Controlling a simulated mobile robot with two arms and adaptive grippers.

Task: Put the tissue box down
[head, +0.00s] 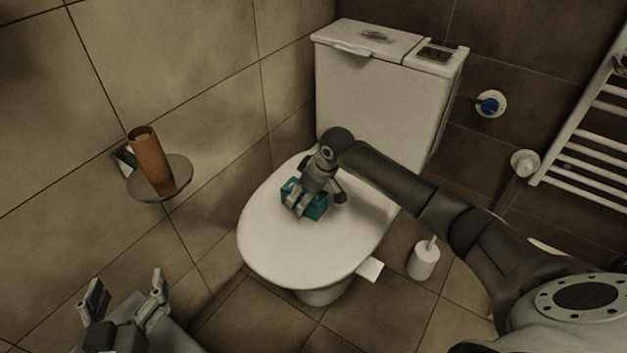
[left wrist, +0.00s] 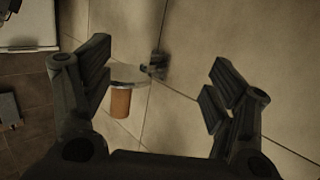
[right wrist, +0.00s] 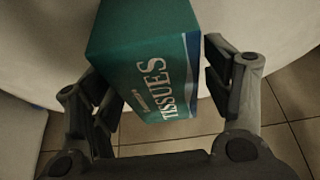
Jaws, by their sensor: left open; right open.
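The teal tissue box (head: 317,208) rests on the closed white toilet lid (head: 270,244). In the right wrist view the tissue box (right wrist: 150,48) shows its "TISSUES" lettering between the fingers. My right gripper (head: 312,205) is open around the box, with a finger on each side; whether the fingers touch it is hard to tell. In the right wrist view the right gripper (right wrist: 160,98) partly hides the box's lower sides. My left gripper (head: 125,290) is open and empty at the lower left, away from the box; it also shows in the left wrist view (left wrist: 158,85).
A round wall shelf (head: 176,186) holds a brown cylinder (head: 151,160) at the left. The toilet tank (head: 375,95) stands behind the lid. A white brush holder (head: 423,260) stands on the floor, and a towel radiator (head: 590,140) is at the right. The lid's front is clear.

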